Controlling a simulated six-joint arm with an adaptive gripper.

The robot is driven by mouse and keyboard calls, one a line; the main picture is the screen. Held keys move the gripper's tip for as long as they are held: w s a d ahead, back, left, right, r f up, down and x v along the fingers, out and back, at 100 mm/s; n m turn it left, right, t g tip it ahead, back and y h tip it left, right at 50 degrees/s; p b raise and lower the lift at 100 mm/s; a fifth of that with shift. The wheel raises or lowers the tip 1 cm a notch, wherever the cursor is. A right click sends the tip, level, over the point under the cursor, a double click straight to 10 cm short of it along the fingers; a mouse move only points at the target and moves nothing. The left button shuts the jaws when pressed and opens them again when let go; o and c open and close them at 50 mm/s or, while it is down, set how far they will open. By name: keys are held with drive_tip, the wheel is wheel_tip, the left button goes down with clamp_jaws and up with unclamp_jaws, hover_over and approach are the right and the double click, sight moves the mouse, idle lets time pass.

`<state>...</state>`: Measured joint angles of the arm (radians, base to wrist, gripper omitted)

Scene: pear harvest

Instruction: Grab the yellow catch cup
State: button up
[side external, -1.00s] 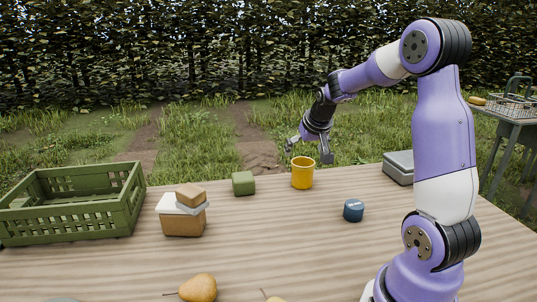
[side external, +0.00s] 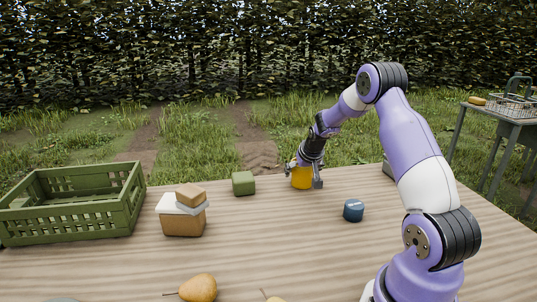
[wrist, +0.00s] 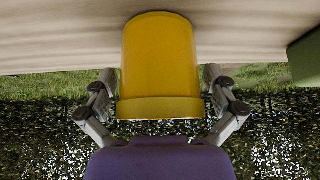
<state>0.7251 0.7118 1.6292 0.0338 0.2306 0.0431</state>
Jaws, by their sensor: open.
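The yellow catch cup (side external: 302,180) stands on the wooden table near its far edge. In the wrist view the yellow cup (wrist: 160,62) fills the middle of the picture. My gripper (side external: 304,178) is open, with its fingers on either side of the cup. In the wrist view the fingers of my gripper (wrist: 160,85) stand left and right of the cup, with a narrow gap showing on each side. The gripper hides the upper part of the cup in the side view.
A green block (side external: 243,184) stands just left of the cup. A blue round container (side external: 353,210) is to the right and nearer. A green crate (side external: 120,222), a stack of brown and white boxes (side external: 182,222) and a pear (side external: 199,288) lie elsewhere on the table (side external: 270,240).

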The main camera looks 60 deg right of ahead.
drive_tip(key=c, duration=0.9)
